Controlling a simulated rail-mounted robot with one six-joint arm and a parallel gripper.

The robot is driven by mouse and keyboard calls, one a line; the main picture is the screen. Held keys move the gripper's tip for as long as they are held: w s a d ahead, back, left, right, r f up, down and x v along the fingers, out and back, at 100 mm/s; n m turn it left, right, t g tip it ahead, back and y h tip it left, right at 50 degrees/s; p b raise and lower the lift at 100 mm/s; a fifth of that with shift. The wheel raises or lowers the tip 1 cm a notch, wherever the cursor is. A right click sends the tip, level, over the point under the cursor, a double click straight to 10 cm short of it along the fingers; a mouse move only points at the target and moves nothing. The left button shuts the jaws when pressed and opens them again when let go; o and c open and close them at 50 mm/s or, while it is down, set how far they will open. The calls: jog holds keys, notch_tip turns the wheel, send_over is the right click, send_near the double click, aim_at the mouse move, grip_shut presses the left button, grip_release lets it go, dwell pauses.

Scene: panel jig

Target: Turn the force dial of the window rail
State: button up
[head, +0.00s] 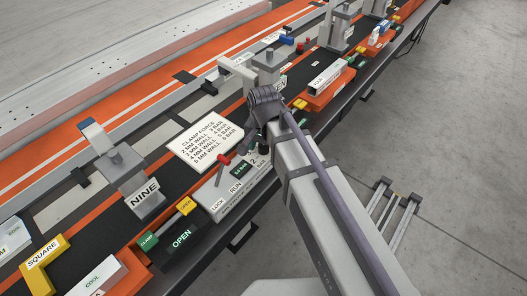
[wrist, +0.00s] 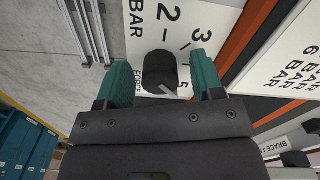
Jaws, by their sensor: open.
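In the wrist view the force dial is a dark round knob (wrist: 160,72) on a white panel face (wrist: 143,25) printed with 2, 3 and BAR. A short pale mark shows at its lower right edge. My gripper (wrist: 161,68) has its teal fingers apart, one on each side of the knob, with visible gaps. The pale control box (head: 222,198) there shows a red-tipped lever (head: 222,164), LOCK and RUN print, and a small green display (head: 241,168). A white card (head: 205,142) headed CLAMP FORCE lies behind the box.
An orange station (head: 330,92) stands further up right. Open floor (head: 470,150) lies to the right.

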jog(key=shift+r, duration=0.1)
jog(key=c, duration=0.9)
jog(key=shift+n, duration=0.4)
jog(key=n, duration=0.3)
jog(key=shift+n, duration=2.5)
